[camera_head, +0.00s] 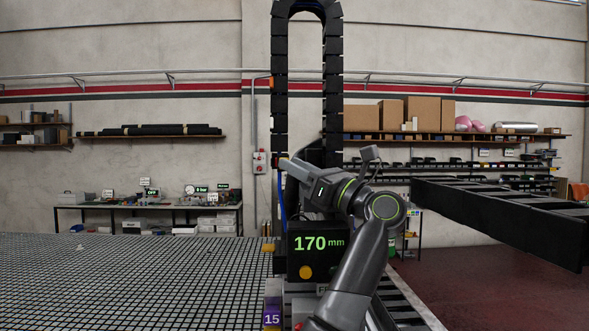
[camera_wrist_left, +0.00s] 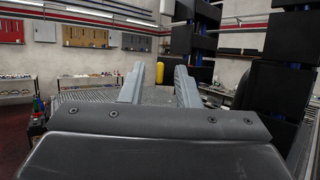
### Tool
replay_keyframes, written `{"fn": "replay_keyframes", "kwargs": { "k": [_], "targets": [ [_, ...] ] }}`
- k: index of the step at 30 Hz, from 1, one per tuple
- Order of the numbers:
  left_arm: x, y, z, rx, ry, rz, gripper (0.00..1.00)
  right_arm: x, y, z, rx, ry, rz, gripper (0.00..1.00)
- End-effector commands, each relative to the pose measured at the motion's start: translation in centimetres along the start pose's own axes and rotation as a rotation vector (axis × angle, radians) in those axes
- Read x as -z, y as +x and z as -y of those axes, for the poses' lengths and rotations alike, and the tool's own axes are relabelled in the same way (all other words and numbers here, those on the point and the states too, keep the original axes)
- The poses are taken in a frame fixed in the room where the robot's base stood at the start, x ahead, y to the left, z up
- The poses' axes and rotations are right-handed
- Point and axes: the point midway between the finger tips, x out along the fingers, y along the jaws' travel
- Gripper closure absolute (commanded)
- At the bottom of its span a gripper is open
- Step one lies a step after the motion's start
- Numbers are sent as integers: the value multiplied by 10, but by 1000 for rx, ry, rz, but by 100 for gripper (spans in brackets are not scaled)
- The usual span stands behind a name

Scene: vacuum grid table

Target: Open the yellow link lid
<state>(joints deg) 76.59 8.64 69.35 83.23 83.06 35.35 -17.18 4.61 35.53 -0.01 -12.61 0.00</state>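A black cable chain (camera_head: 279,110) stands as a tall arch in the head view. A small orange-yellow piece (camera_head: 262,82) sticks out from its left side, high up; I cannot tell for sure that it is the link lid. My left gripper (camera_head: 285,164) is beside the chain's lower part, well below that piece. In the left wrist view its two grey fingers (camera_wrist_left: 159,76) stand apart. A small yellow piece (camera_wrist_left: 159,71) shows in the gap between the fingertips; contact cannot be told. My right gripper is not in view.
A black box with a 170 mm display (camera_head: 319,243) stands below the chain, partly behind my arm. The grid table (camera_head: 130,285) spreads at the left. A black beam (camera_head: 500,210) juts in at the right. A wall shelf (camera_head: 450,135) holds boxes.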

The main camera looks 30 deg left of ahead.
Motion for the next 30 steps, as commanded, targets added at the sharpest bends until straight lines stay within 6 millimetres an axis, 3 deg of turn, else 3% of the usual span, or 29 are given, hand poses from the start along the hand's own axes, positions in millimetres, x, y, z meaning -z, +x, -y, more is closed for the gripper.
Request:
{"fn": "replay_keyframes", "kwargs": {
  "k": [6, 12, 22, 26, 30],
  "targets": [
    [4, -38, 1, 5, -2, -1, 71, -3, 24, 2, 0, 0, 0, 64],
    [2, -62, 0, 3, -2, -1, 71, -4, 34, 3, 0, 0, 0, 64],
    [0, -66, 0, 1, 0, 0, 71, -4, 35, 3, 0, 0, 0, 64],
    [1, -66, 1, 2, 2, 4, 56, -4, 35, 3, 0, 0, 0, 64],
    [5, -66, 3, 10, 19, 38, 56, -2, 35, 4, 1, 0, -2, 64]
  ]
}}
